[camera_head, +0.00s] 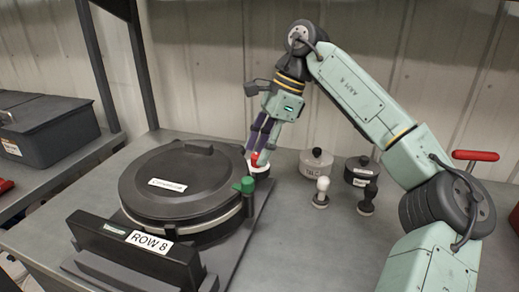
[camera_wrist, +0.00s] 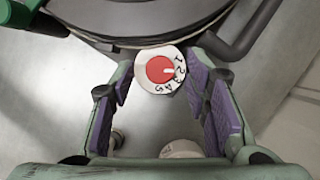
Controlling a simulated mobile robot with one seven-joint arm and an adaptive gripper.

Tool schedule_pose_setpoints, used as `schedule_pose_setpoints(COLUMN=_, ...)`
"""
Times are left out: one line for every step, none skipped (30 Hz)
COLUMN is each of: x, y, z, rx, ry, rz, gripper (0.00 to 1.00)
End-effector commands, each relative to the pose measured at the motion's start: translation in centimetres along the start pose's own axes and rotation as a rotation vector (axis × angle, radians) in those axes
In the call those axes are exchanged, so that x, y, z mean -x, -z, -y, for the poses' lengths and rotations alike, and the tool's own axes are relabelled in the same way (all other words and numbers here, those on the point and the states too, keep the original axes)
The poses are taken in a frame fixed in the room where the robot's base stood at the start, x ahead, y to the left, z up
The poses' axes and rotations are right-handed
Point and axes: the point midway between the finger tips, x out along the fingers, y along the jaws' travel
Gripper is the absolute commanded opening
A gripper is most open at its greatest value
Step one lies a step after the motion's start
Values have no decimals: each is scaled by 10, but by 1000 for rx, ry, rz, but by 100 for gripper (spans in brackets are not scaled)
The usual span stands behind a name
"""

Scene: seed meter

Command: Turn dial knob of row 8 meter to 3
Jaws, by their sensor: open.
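The row 8 meter is a round dark grey unit (camera_head: 180,185) with a black front block labelled ROW 8 (camera_head: 150,240). Its red dial knob (camera_head: 254,159) is at its right rear side; in the wrist view the knob (camera_wrist: 160,69) sits in a white dial plate (camera_wrist: 150,86) marked 1 to 5. A small white mark on the knob faces right, roughly toward 2; the exact setting is hard to read. My gripper (camera_head: 257,148) is over the knob. In the wrist view my gripper (camera_wrist: 160,82) is open, its purple pads on either side of the dial, with visible gaps.
A white-knobbed peg (camera_head: 321,192), a black peg (camera_head: 367,198), a grey lidded pot (camera_head: 317,163) and a black pot (camera_head: 361,171) stand to the right. A dark toolbox (camera_head: 45,130) is at left.

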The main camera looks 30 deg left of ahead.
Motion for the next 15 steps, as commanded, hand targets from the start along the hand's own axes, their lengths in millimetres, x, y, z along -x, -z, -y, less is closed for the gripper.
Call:
schedule_pose_setpoints(x=-4, y=0, z=0, rx=1, ry=0, rz=1, gripper=43)
schedule_pose_setpoints(x=-6, y=0, z=0, rx=1, ry=0, rz=1, gripper=43)
schedule_pose_setpoints(x=-7, y=0, z=0, rx=0, ry=1, rz=1, gripper=43)
schedule_pose_setpoints(x=-8, y=0, z=0, rx=0, ry=1, rz=1, gripper=43)
schedule_pose_setpoints(x=-9, y=0, z=0, rx=0, ry=1, rz=1, gripper=43)
schedule_pose_setpoints(x=-9, y=0, z=0, rx=0, ry=1, rz=1, gripper=43)
schedule_pose_setpoints(x=-10, y=0, z=0, rx=0, ry=1, rz=1, gripper=43)
schedule_pose_setpoints(x=-10, y=0, z=0, rx=0, ry=1, rz=1, gripper=43)
schedule_pose_setpoints(x=-10, y=0, z=0, rx=0, ry=1, rz=1, gripper=43)
schedule_pose_setpoints(x=-10, y=0, z=0, rx=0, ry=1, rz=1, gripper=43)
schedule_pose_setpoints(x=-10, y=0, z=0, rx=0, ry=1, rz=1, gripper=43)
schedule_pose_setpoints(x=-10, y=0, z=0, rx=0, ry=1, rz=1, gripper=43)
schedule_pose_setpoints(x=-10, y=0, z=0, rx=0, ry=1, rz=1, gripper=42)
schedule_pose_setpoints(x=-10, y=0, z=0, rx=0, ry=1, rz=1, gripper=40)
schedule_pose_setpoints(x=-10, y=0, z=0, rx=0, ry=1, rz=1, gripper=37)
